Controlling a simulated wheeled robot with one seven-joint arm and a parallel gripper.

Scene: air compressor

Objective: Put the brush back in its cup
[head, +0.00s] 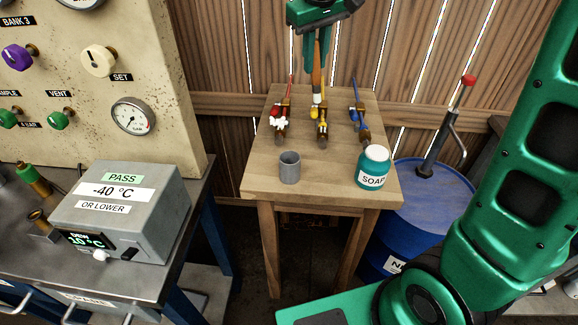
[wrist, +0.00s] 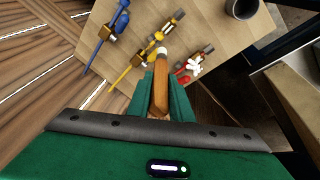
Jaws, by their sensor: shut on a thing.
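The brush (head: 317,78) has a brown wooden handle and hangs upright, bristle end down, above the back of the small wooden table. My gripper (head: 317,38) is shut on its handle. In the wrist view the brush (wrist: 161,88) sits between the green fingers of my gripper (wrist: 161,98), its pale tip pointing away. The grey cup (head: 289,168) stands upright and looks empty near the table's front edge, apart from the brush, lower and to the left in the head view. The cup (wrist: 241,9) also shows at the wrist view's top edge.
Red, yellow and blue valve fittings (head: 322,122) lie on the wooden table (head: 262,150) behind the cup. A teal soap jar (head: 373,168) stands right of the cup. A blue drum (head: 432,215) is at right, a grey tester box (head: 120,212) at left. Between cup and jar the tabletop is clear.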

